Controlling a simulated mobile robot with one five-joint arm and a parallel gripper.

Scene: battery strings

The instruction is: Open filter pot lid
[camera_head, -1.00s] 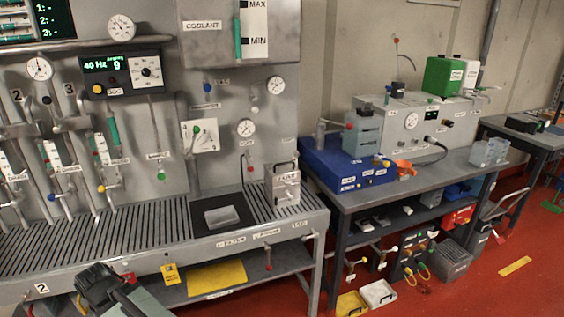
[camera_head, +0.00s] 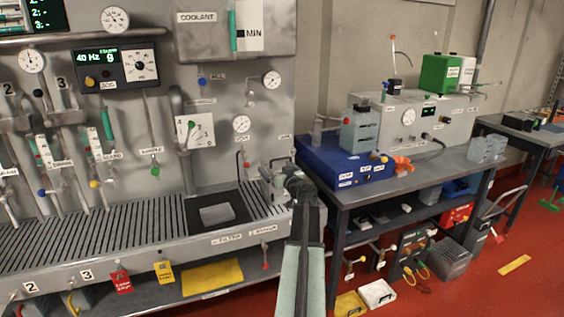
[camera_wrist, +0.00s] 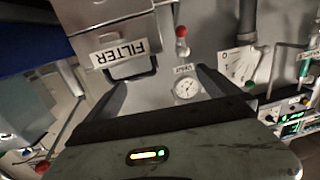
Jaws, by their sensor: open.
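The filter pot is a grey metal box at the right end of the slatted bench in the head view (camera_head: 267,186), mostly hidden behind my gripper (camera_head: 293,182). In the wrist view, the filter pot (camera_wrist: 95,12) is at the upper left, upside down, with a white FILTER label. A dark loop handle (camera_wrist: 133,75) is on its lid edge below the label. My gripper (camera_wrist: 160,80) is open, its two dark fingers apart on either side of the handle in the picture. I see nothing held. Whether the fingers touch the handle, I cannot tell.
The slatted bench (camera_head: 130,219) carries a grey block (camera_head: 217,214) on a black plate left of the pot. Gauges, pipes and valves cover the panel behind. A blue box (camera_head: 338,168) stands on the table to the right. Red floor is free in front.

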